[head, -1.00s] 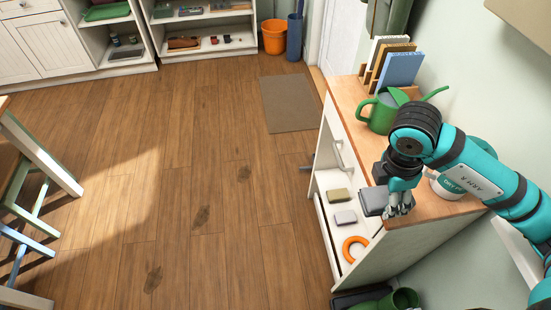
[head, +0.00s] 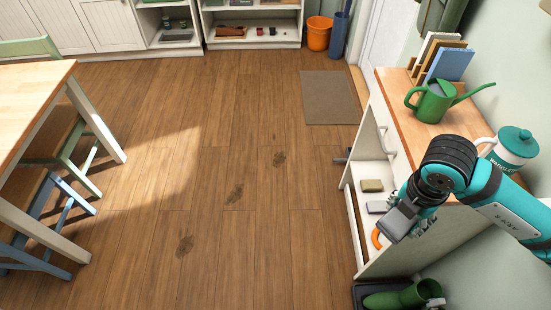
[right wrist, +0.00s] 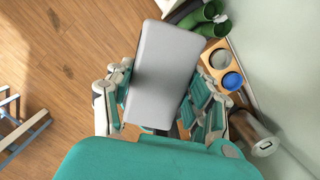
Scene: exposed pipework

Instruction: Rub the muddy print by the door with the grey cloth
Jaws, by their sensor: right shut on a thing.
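The grey cloth (head: 399,221), a folded pad, is held in my right gripper (head: 412,208), in front of the open cabinet shelves. In the right wrist view the cloth (right wrist: 168,62) lies between the fingers of the right gripper (right wrist: 160,100). My left gripper is out of view.
The cabinet (head: 357,225) holds an olive sponge (head: 371,185), a pale block (head: 377,207) and a partly hidden orange ring (head: 376,238). A watering can (head: 434,103) and lidded jar (head: 511,150) stand on top. The doormat (head: 328,98) lies beyond. A table (head: 30,100) is left; floor between is clear.

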